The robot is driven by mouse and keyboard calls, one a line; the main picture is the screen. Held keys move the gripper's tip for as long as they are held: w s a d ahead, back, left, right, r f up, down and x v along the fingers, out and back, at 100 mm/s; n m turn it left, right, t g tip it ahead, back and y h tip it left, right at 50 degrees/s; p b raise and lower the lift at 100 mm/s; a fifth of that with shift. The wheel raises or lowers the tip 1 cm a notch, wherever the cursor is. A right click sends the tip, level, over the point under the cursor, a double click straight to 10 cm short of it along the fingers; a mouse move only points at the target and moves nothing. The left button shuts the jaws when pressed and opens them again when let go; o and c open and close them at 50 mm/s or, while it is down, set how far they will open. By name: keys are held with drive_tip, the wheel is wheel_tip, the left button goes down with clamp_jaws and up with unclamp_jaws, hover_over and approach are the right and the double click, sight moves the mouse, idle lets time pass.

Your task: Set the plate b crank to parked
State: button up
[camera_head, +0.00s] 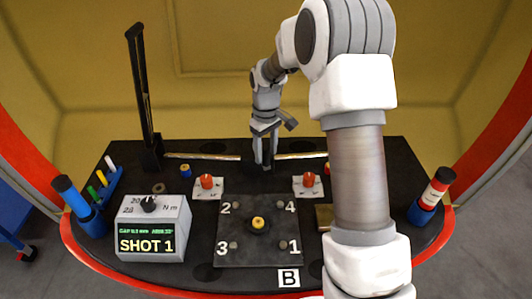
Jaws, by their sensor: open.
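The dark square plate (258,254) lies in the middle of the black table, with a white "B" label (289,278) at its front edge. It has numbers 1 to 4 at its corners and a yellow-and-black centre piece (258,224). Two red knobs on white bases stand behind it, a left knob (207,182) and a right knob (308,181). I cannot tell which part is the plate b crank or how it is set. My gripper (265,165) points down behind the plate, between and beyond the knobs. It is open and appears empty.
A grey box (153,228) reading "SHOT 1" stands left of the plate. A tall black post (143,95) rises at the back left. Blue-based cylinders stand at the left (77,197) and right (432,195) edges. My arm hides part of the table's right side.

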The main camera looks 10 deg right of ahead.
drive_tip(key=shift+f, duration=0.1)
clamp_jaws()
idle(0.3)
idle(1.1)
